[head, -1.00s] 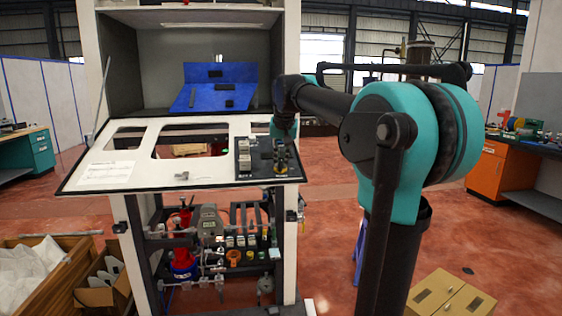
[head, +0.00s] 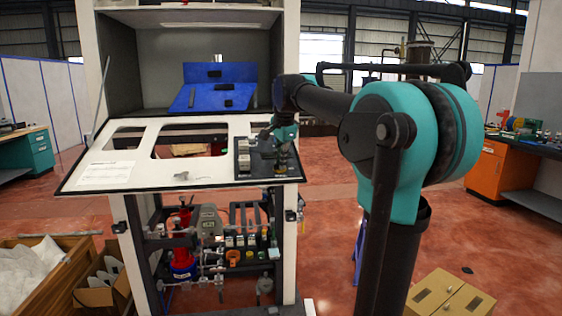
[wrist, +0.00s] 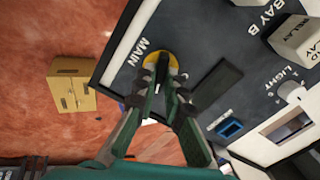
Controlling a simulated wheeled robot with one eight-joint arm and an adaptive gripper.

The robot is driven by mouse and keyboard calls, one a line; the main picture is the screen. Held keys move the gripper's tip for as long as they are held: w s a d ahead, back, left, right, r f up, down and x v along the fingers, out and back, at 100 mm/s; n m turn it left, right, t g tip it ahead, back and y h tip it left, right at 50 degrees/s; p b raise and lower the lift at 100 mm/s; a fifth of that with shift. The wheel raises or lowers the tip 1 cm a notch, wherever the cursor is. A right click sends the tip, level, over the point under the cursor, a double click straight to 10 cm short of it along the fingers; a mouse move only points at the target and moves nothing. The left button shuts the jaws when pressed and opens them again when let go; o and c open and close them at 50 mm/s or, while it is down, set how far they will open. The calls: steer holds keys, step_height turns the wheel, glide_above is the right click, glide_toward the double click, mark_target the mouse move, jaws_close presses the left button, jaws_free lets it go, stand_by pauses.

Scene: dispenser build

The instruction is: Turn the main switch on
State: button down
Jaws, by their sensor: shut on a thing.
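The main switch (wrist: 172,61) is a round yellow base with a dark handle on a dark panel (wrist: 205,50), beside the word MAIN in the wrist view. My gripper (wrist: 160,82) has both fingers closed in on the switch handle, which they partly hide. In the head view my gripper (head: 277,140) is over the switch panel (head: 262,165) at the right end of the white sloping console (head: 130,172). The switch itself is mostly hidden there behind my gripper.
Beside the switch are a dark flat block (wrist: 217,83), a blue-framed socket (wrist: 229,127), a light knob (wrist: 291,91) and a relay block (wrist: 297,37). A blue tilted board (head: 215,90) stands behind the console. A cardboard box (head: 450,297) is on the floor at the right.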

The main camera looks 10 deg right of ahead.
steer(key=shift+m, duration=2.3)
steer(key=c, duration=1.6)
jaws_free()
steer(key=v, duration=1.2)
steer(key=shift+s, duration=0.1)
